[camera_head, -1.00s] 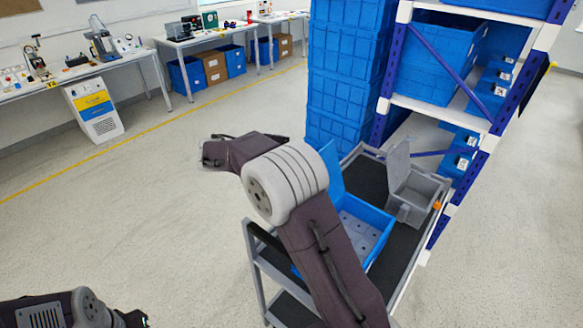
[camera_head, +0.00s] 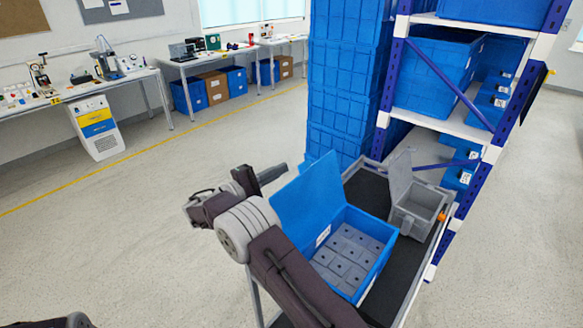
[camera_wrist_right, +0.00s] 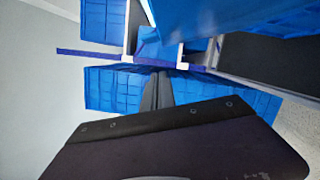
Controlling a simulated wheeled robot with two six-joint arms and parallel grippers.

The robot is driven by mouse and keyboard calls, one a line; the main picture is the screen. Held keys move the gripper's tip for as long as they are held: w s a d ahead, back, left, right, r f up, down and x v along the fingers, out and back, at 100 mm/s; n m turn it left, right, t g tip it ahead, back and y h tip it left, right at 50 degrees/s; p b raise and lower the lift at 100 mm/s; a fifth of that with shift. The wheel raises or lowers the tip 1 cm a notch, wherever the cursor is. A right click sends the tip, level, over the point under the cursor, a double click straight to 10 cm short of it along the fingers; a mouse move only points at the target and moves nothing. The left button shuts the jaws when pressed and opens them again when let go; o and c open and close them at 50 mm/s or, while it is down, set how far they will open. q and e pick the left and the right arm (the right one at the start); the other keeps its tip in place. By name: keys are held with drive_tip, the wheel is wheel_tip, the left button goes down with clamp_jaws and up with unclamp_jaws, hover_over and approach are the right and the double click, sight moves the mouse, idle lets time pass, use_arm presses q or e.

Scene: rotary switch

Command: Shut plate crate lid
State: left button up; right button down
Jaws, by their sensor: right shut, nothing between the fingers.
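The open blue crate (camera_head: 375,278) stands on the cart and holds several grey plates (camera_head: 350,255). Its blue lid (camera_head: 311,198) stands raised on the crate's left-rear side, leaning back. My right gripper (camera_head: 279,173) is just left of and behind the upper part of the lid, at about its height. In the right wrist view its fingers (camera_wrist_right: 157,92) are together and empty. A blue surface, likely the lid, fills the top right there. I cannot tell if the gripper touches the lid. My left gripper is out of view.
A smaller grey box (camera_head: 422,201) with its lid up stands behind the blue crate on the cart (camera_head: 372,192). Tall stacked blue crates (camera_head: 340,80) and a shelf rack (camera_head: 462,125) rise behind. Open floor (camera_head: 120,220) lies to the left.

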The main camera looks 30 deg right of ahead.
drive_tip(key=s, duration=0.1)
drive_tip(key=s+d+r, duration=0.1)
drive_tip(key=s+d+p, duration=0.1)
drive_tip(key=shift+s+d+r, duration=0.2)
drive_tip(key=shift+d+r, duration=0.05)
